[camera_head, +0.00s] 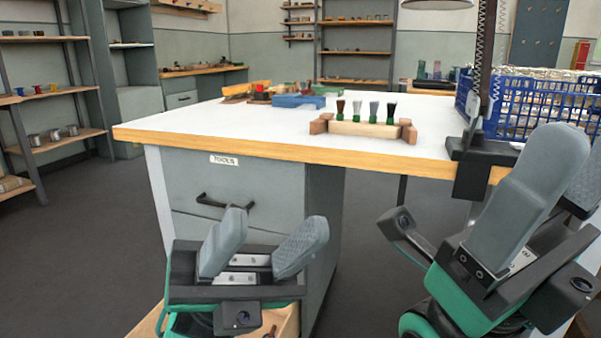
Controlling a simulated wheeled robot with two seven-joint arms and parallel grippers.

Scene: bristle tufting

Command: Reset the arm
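My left gripper (273,228) is in front of the bench's drawer cabinet, below the tabletop. Its two grey fingers point up and stand apart with nothing between them. My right gripper (574,158) is at the lower right, close to the camera. One large grey finger shows fully and partly covers the second, which the right edge crops. The fingers look apart, and I see nothing held. Both grippers are clear of the brushes (374,110), which stand upright in a wooden holder (362,129) on the white bench (250,131).
A black clamp stand (482,150) is fixed to the bench's front edge. A blue basket (540,105) of clear packets stands behind my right gripper. A blue block (298,101) and small items lie farther back. A wooden box (285,322) is below my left gripper. The front-left tabletop is clear.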

